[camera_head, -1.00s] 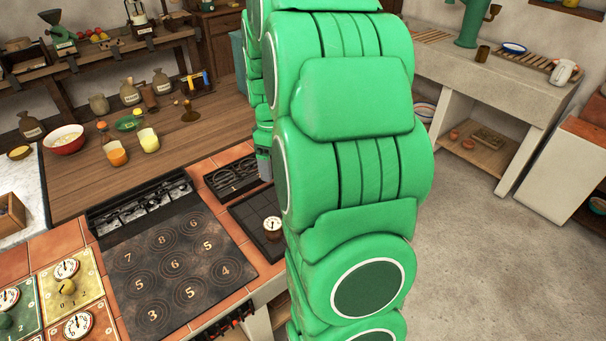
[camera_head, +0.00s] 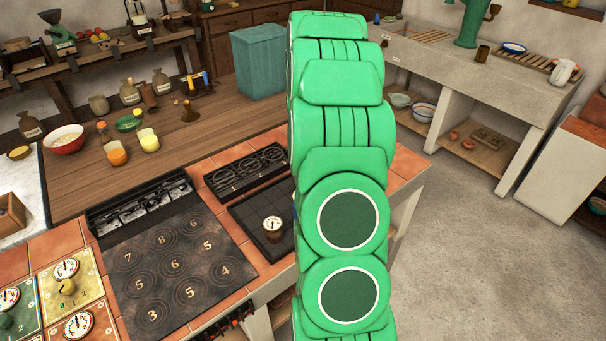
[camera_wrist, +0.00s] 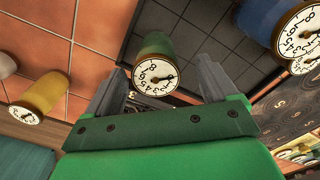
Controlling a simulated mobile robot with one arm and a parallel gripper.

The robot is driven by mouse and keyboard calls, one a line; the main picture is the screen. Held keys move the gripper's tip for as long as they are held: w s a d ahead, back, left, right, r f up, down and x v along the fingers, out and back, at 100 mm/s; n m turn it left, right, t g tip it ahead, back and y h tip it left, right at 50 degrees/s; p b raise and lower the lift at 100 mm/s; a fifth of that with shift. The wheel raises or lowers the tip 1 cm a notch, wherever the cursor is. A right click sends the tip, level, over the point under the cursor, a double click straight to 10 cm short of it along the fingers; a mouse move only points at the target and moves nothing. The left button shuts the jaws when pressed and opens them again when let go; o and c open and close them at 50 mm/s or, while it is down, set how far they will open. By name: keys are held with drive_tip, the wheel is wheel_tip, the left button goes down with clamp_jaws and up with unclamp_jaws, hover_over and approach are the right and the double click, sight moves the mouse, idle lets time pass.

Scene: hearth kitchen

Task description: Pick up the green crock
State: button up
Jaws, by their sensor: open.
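The green crock (camera_wrist: 156,46) shows in the wrist view as a green upright cylinder with a white numbered dial on its top. My gripper (camera_wrist: 160,66) is open, one finger to the left of the crock and one to the right. The crock shows in the gap between them. I cannot tell whether the fingertips reach down beside it or are still above it. In the head view my green arm hides the gripper and the crock.
In the wrist view a yellow dial-topped crock (camera_wrist: 45,92) stands at left and a blue one (camera_wrist: 262,18) at right. The head view shows a dial-topped piece (camera_head: 272,230) on the dark tiles, a numbered hotplate (camera_head: 170,262) and a teal bin (camera_head: 258,62).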

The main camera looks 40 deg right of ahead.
drive_tip(key=shift+w+d+f, duration=0.1)
drive_tip(key=shift+w+f, duration=0.05)
drive_tip(key=shift+f, duration=1.3)
drive_tip(key=shift+w+f, duration=0.15)
drive_tip(key=shift+f, duration=1.3)
drive_tip(key=c, duration=1.4)
